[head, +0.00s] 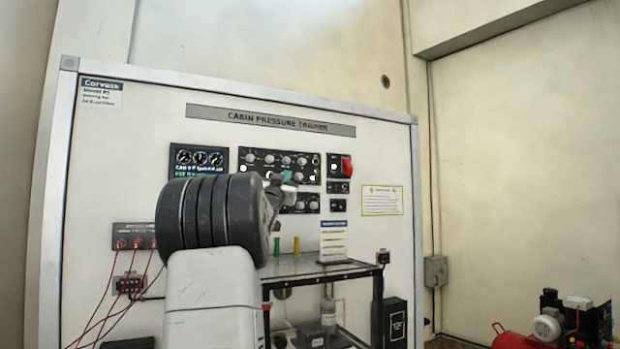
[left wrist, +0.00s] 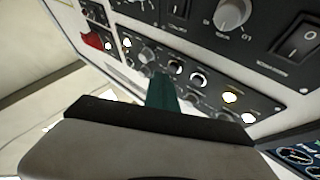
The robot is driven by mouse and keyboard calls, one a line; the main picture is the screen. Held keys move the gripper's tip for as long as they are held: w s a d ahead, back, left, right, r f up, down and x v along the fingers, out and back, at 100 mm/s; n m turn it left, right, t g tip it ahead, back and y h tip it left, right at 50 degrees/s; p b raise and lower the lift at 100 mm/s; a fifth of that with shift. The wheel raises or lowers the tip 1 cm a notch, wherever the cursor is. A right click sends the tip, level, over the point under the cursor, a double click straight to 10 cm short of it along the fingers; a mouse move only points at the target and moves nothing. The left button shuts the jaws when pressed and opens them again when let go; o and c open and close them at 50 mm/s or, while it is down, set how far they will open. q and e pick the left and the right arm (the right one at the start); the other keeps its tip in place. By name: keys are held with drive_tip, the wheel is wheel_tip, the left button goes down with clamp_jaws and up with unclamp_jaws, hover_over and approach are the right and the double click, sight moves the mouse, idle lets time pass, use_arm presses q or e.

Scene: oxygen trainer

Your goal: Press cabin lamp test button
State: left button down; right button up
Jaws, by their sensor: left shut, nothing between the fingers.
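The trainer board (head: 385,150) stands upright, titled "CABIN PRESSURE TRAINER". Its black control panel (head: 270,155) carries rows of knobs and pale round buttons; I cannot read which one is the lamp test button. My left gripper (head: 288,178) is shut and empty, in front of this panel, and its arm hides the panel's lower left part. My right gripper is out of view.
A red switch (head: 346,166) sits right of the panel, and a gauge display (head: 200,158) left of it. Red cables (head: 100,318) hang at lower left. A shelf (head: 315,268) juts out below. A red compressor (head: 515,340) stands at lower right.

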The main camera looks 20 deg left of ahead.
use_arm(q)
drive_tip(key=shift+w+a, duration=0.2)
drive_tip(key=shift+a, duration=0.1)
drive_tip(key=shift+w+a, duration=0.25)
drive_tip(key=shift+a, duration=0.05)
idle(1.0)
drive_tip(key=shift+d, duration=0.1)
drive_tip(key=shift+s+d+f, duration=0.1)
drive_tip(key=shift+s+d, duration=0.4)
drive_tip(key=shift+s+d, duration=1.65)
drive_tip(key=shift+d, duration=0.3)
